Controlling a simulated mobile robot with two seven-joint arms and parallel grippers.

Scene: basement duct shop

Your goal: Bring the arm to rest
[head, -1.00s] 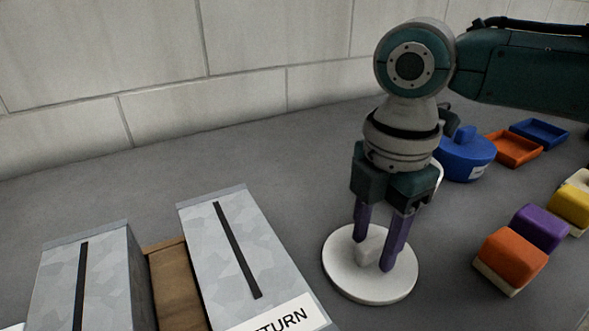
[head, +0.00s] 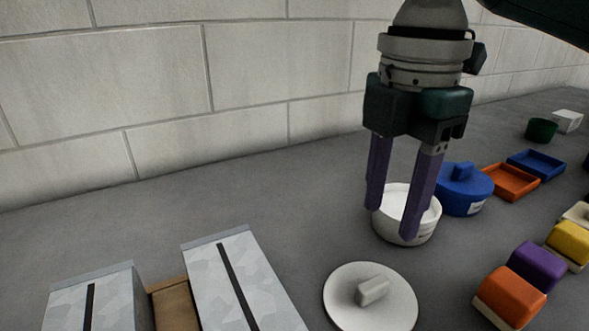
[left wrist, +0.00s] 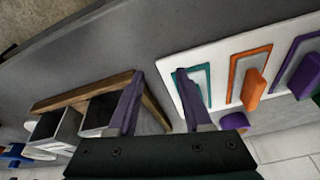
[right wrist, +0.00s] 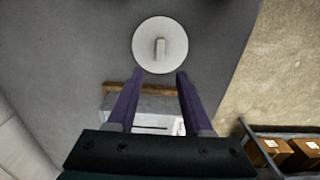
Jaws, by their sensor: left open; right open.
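My right gripper (head: 391,222) is open and empty, pointing down above the bench in the head view. Its purple fingers overlap an uncovered white pot (head: 405,232) in the picture. A round white lid with a block-shaped knob (head: 350,312) lies flat on the bench nearer the camera, apart from the fingers. The lid also shows beyond the fingertips in the right wrist view (right wrist: 145,40). My left gripper (left wrist: 158,74) is open and empty in the left wrist view, and out of the head view.
Slotted grey boxes (head: 235,275) stand at the front left. A blue lidded pot (head: 463,197), an orange tray (head: 511,182) and coloured blocks (head: 512,295) are at the right. A white board with coloured frames (left wrist: 228,58) shows in the left wrist view. The back-left bench is clear.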

